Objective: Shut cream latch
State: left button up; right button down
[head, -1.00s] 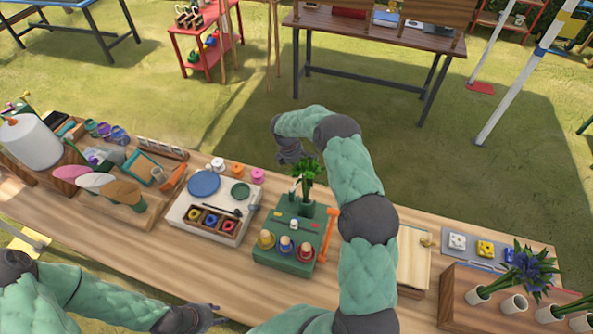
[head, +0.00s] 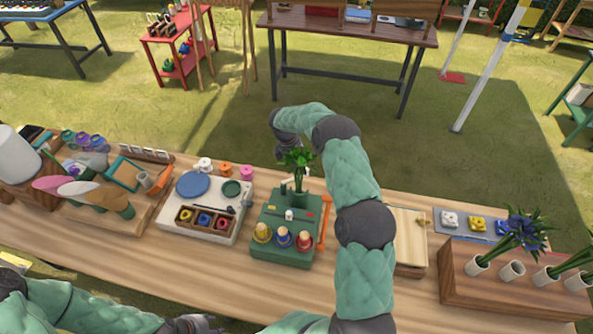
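A box with a cream top (head: 408,238) stands on the wooden bench to the right of my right arm, which hides its left part. A small brass-coloured piece (head: 421,222) sits near its right edge; I cannot tell whether it is a latch or how it stands. My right gripper (head: 290,152) is beyond the bench's far side, behind the green plant, away from the cream-topped box. Its fingers are partly hidden. My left gripper (head: 195,324) is low at the bottom edge, in front of the white board, partly cut off. I cannot tell whether either is open.
A green stand (head: 285,252) with several coloured knobs and a plant is left of my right arm. A wooden planter (head: 455,278) with flowers stands at right. The bench front at centre-left is clear.

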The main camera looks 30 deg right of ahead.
jog(key=shift+s+d, duration=0.3)
jog(key=shift+s, duration=0.3)
jog(key=shift+s+a, duration=0.15)
jog(key=shift+a, duration=0.05)
jog(key=shift+f, duration=0.1)
jog(key=shift+s+a+f, duration=0.15)
jog(key=shift+s, duration=0.05)
dwell(0.8)
jog(key=shift+a, duration=0.1)
jog(key=shift+w+a, duration=0.2)
jog(key=shift+a, duration=0.1)
jog(key=shift+w+a, duration=0.25)
jog(key=shift+w, duration=0.1)
